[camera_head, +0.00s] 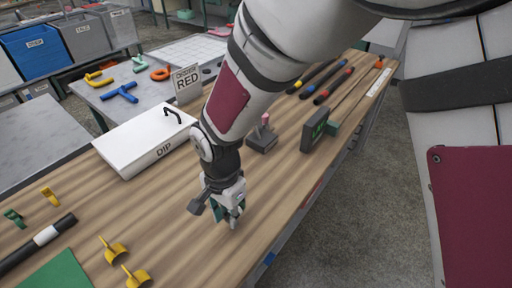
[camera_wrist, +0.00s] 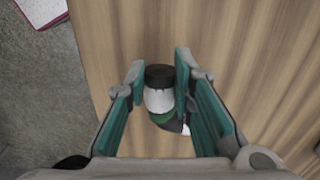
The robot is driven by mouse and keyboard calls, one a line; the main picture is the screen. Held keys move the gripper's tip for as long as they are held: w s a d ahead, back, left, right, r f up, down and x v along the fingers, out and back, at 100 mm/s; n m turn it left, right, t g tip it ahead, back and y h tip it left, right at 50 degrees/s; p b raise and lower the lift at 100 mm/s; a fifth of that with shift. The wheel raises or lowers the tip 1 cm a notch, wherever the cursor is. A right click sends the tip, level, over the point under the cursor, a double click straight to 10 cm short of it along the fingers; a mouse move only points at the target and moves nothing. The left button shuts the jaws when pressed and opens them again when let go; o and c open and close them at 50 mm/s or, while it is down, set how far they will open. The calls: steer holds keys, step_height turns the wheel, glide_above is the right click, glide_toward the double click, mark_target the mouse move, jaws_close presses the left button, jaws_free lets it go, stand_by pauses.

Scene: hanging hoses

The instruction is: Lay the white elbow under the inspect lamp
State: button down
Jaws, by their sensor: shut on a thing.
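My gripper (camera_wrist: 159,72) has its green-padded fingers closed around a white piece with a black end, which I take for the white elbow (camera_wrist: 159,100). A green band and a second bit of white show below it. In the head view my gripper (camera_head: 232,215) is low over the wooden bench, right of the white DIP box, and mostly hides the piece. I cannot tell whether the piece touches the bench. No inspect lamp can be made out; my arm covers part of the scene.
The bench (camera_head: 180,225) holds the white DIP box (camera_head: 140,145), a grey block with a pink knob (camera_head: 262,138), a dark upright box with a green face (camera_head: 314,130), yellow clips (camera_head: 115,250) and several black hoses (camera_head: 335,85). An ORDER RED sign (camera_head: 187,84) stands behind.

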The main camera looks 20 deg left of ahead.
mark_target(228, 221)
steer(key=shift+f, duration=1.7)
steer(key=c, duration=1.4)
jaws_free()
steer(key=shift+f, duration=0.1)
steer(key=shift+o, duration=0.2)
